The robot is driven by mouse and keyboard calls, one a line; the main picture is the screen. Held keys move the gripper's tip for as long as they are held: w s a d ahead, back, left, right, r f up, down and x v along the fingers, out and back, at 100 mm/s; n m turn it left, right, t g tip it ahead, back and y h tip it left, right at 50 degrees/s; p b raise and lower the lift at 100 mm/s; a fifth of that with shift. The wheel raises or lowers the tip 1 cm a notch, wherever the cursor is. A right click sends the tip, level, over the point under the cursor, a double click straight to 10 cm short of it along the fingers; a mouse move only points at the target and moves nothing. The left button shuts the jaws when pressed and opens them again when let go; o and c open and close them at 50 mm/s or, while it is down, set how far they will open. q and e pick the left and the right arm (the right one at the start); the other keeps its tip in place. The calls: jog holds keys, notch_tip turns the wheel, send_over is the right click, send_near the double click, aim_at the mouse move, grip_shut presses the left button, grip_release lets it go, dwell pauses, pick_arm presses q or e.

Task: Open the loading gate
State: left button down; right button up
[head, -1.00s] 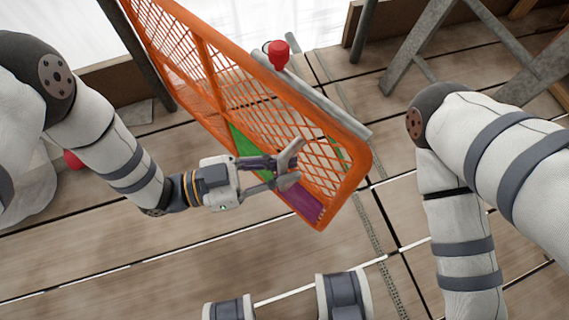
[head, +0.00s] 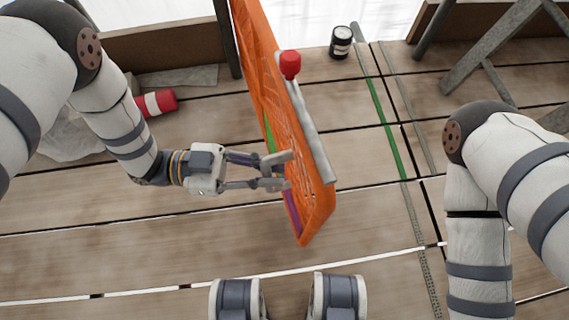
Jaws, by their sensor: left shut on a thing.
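The loading gate (head: 318,212) is an orange mesh panel, seen nearly edge-on in the middle of the head view. A grey bar (head: 315,135) with a red knob (head: 290,64) at its far end runs along its top edge. My left gripper (head: 277,172) reaches in from the left to the gate's left face and is shut on a small grey handle there. The fingers hide part of the handle. My right arm shows at the right, but its gripper is out of the frame.
A dark can with a white label (head: 341,42) stands on the plank deck beyond the gate. A red-and-white cylinder (head: 156,102) lies at the left. Grey steel braces (head: 490,45) stand at the upper right.

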pick_arm(q)
jog(key=shift+s+a+f, duration=0.1)
jog(key=shift+s+a, duration=0.05)
jog(key=shift+a, duration=0.45)
jog(key=shift+s+a, duration=0.15)
jog(key=shift+a, duration=0.4)
jog(key=c, duration=1.6)
grip_release()
jog(key=a, duration=1.2)
jog(key=shift+w, duration=0.3)
